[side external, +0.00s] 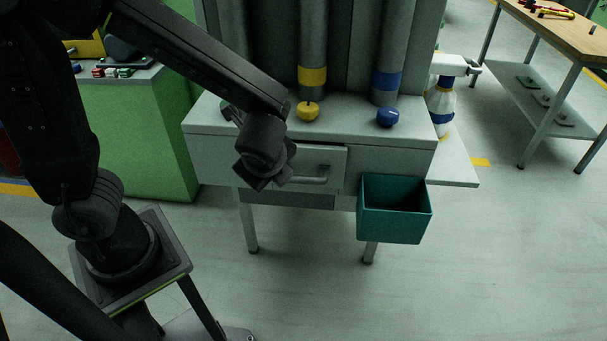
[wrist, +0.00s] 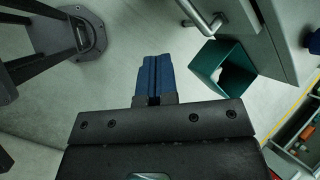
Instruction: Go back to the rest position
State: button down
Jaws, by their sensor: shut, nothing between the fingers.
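My gripper shows in the wrist view (wrist: 153,60) as two dark blue fingers pressed together, shut with nothing between them. In the side view my dark wrist hangs in front of the grey cabinet (side external: 405,157), just left of the drawer handle (side external: 318,180); the fingertips are hard to make out there. The handle also shows in the wrist view (wrist: 204,22), to the right of the fingers and apart from them. The drawer (side external: 215,165) looks shut.
A teal open bin (side external: 395,220) hangs at the cabinet's front right. A green cabinet (side external: 140,135) stands left, a wooden workbench (side external: 570,35) far right. Floor in front is clear.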

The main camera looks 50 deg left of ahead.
jog(key=s+a+r+n+t+h, duration=0.1)
jog(key=s+r+n+h, duration=0.4)
jog(key=s+r+n, duration=0.3)
notch_tip(320, 180, up, 4)
jog(key=n, duration=0.7)
jog(key=shift+a+f+n+t+h, duration=0.2)
jog(key=shift+a+n+t+h, duration=0.05)
jog(key=shift+n+t+h, duration=0.15)
